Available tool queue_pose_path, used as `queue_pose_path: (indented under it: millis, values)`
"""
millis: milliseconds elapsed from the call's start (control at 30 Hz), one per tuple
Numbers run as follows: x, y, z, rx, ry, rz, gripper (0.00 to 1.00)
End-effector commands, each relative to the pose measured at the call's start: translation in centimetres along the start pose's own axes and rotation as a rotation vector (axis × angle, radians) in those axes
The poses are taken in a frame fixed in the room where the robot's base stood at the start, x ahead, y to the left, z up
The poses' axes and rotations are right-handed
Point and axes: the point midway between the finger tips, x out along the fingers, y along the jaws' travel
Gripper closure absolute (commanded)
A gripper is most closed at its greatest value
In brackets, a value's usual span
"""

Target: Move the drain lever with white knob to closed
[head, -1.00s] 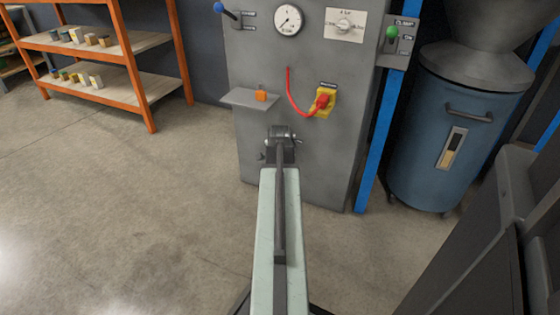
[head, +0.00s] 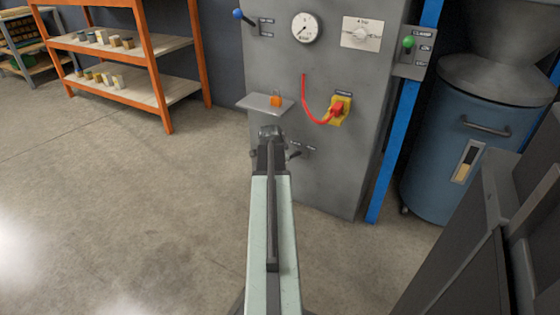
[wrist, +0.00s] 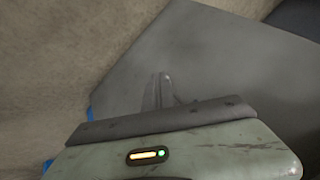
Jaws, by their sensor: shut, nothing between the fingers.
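No lever with a white knob can be made out in either view. Small dark labels (head: 304,147) show low on the grey cabinet (head: 335,180), just right of my gripper. A dark stub beside them may be part of a lever or of my wrist; I cannot tell. My arm and gripper cover the cabinet face there. My gripper (head: 270,131) points at the lower front of the cabinet, below the small shelf. In the wrist view my gripper (wrist: 162,90) shows its fingers together and empty, in front of a plain grey surface.
A blue-knobbed lever (head: 238,15), a gauge (head: 305,28) and a green-knobbed lever (head: 408,42) sit higher up. A small shelf (head: 263,104) juts out above my gripper. A red cable (head: 309,108) hangs beside it. A blue drum (head: 455,150) stands right; open floor lies left.

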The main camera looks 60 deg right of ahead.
Motion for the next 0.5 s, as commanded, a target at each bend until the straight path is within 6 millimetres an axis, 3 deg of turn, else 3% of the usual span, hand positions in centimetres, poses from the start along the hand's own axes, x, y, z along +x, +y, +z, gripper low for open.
queue_pose_path:
  millis: [500]
  values:
    - [0.4, 0.6, -1.5, 0.003, 0.013, 0.004, 1.00]
